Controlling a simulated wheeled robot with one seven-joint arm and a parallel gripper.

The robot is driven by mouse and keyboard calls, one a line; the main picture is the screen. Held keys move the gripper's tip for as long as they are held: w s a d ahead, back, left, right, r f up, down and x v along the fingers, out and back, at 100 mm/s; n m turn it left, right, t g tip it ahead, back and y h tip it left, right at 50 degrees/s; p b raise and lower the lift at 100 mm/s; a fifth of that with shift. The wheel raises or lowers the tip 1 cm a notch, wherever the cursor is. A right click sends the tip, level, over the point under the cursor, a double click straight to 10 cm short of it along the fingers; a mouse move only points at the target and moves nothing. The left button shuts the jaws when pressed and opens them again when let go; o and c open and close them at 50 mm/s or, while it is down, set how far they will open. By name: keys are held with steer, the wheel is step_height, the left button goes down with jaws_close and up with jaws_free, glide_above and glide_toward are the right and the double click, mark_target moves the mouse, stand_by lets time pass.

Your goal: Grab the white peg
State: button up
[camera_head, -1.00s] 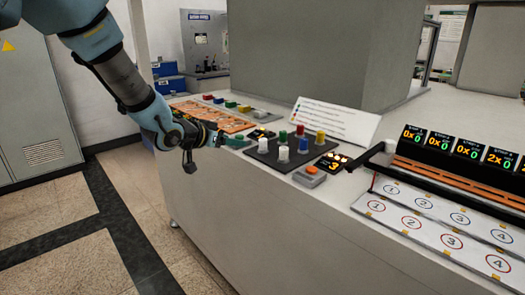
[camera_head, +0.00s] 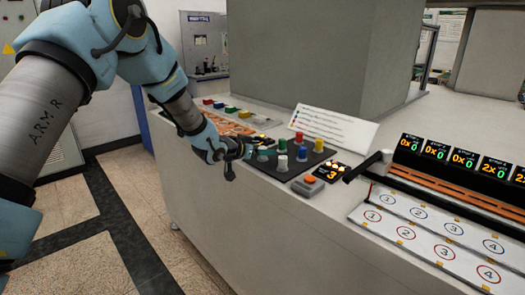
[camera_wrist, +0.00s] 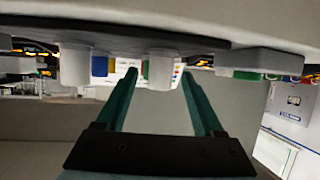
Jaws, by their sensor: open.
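My gripper (camera_head: 257,151) is open at the left edge of the black peg board (camera_head: 286,174), its teal fingers pointing right. In the wrist view, which looks upside down, a white peg (camera_wrist: 161,67) appears between the spread fingertips of my gripper (camera_wrist: 160,75). I cannot tell whether the fingers touch it. In the head view my gripper mostly hides that peg. A second white peg (camera_head: 282,163) stands upright at the board's front; in the wrist view it (camera_wrist: 75,65) is left of the fingers.
Green (camera_head: 282,146), red (camera_head: 299,137), blue (camera_head: 301,154) and yellow (camera_head: 318,145) pegs stand close by on the board. An orange button box (camera_head: 308,184) and a small lit display (camera_head: 331,172) are to the right. A white sign (camera_head: 333,125) stands behind.

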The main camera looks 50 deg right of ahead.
steer(key=shift+d+f, duration=0.15)
steer(key=shift+d, duration=0.15)
jaws_close()
stand_by(0.4)
